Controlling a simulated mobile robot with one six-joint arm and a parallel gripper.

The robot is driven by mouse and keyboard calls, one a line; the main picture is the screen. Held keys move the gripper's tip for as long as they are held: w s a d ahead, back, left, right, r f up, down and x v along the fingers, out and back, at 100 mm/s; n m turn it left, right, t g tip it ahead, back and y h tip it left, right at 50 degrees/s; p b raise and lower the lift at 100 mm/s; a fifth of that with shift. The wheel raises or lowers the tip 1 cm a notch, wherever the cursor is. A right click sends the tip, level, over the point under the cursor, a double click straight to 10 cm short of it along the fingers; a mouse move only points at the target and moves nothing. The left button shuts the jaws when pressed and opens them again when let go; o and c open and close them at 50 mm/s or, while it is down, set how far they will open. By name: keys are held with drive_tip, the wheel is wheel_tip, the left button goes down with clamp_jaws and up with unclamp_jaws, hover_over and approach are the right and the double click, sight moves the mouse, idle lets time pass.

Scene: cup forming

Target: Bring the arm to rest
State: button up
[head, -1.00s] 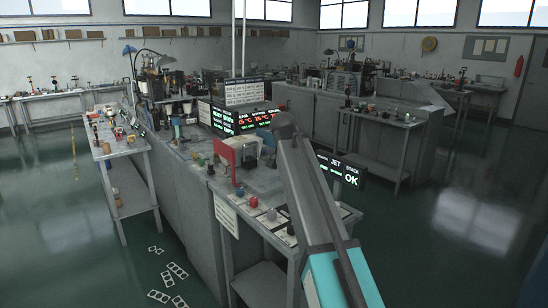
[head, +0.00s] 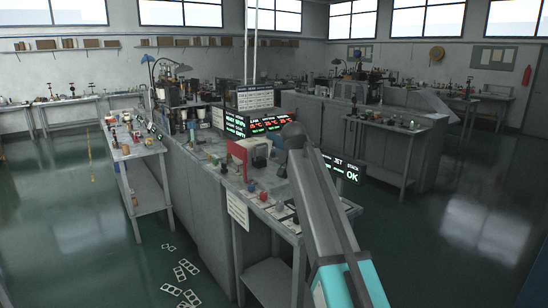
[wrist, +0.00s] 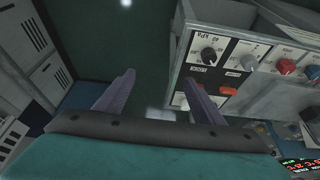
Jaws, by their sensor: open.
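My gripper (wrist: 158,92) shows in the wrist view with its two fingers spread apart. Nothing is between them but dark green floor and a pale patch. A panel with knobs (wrist: 228,68) is just right of the right finger; I cannot tell whether they touch. In the head view my grey and teal arm crosses the right front of the workbench (head: 210,195), and my gripper cannot be made out there.
The bench carries a red-and-white machine (head: 249,153), lit displays (head: 262,123) and a screen reading OK (head: 344,168). A side table (head: 135,145) stands at left. Floor (head: 440,230) at right is clear. A pale cabinet (wrist: 32,45) is at left in the wrist view.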

drive_tip(key=s+d+f+g, duration=0.2)
drive_tip(key=f, duration=0.9)
drive_tip(key=s+d+f+g, duration=0.1)
drive_tip(key=s+d+f, duration=0.1)
drive_tip(key=f, duration=0.8)
drive_tip(key=s+d+f+g, duration=0.1)
drive_tip(key=s+f, duration=0.3)
drive_tip(key=f, duration=0.4)
drive_tip(key=s+d+f+n+g, duration=0.1)
drive_tip(key=s+f, duration=0.3)
drive_tip(key=f, duration=0.3)
drive_tip(key=s+d+f+g, duration=0.1)
drive_tip(key=s+f, duration=0.4)
drive_tip(key=f, duration=0.3)
drive_tip(key=s+a+f+n+y, duration=0.1)
drive_tip(key=s+f+n, duration=0.2)
drive_tip(key=s+f, duration=0.4)
drive_tip(key=s+a+f+n+g+y, duration=0.1)
drive_tip(key=s+f+n, duration=0.2)
drive_tip(key=s+f, duration=0.4)
drive_tip(key=s+a+f+n+g+y, duration=0.1)
drive_tip(key=s+f+n, duration=0.3)
drive_tip(key=s, duration=1.7)
drive_tip(key=shift+s+f+y, duration=0.2)
drive_tip(key=shift+f+y, duration=0.1)
drive_tip(key=shift+f, duration=1.35)
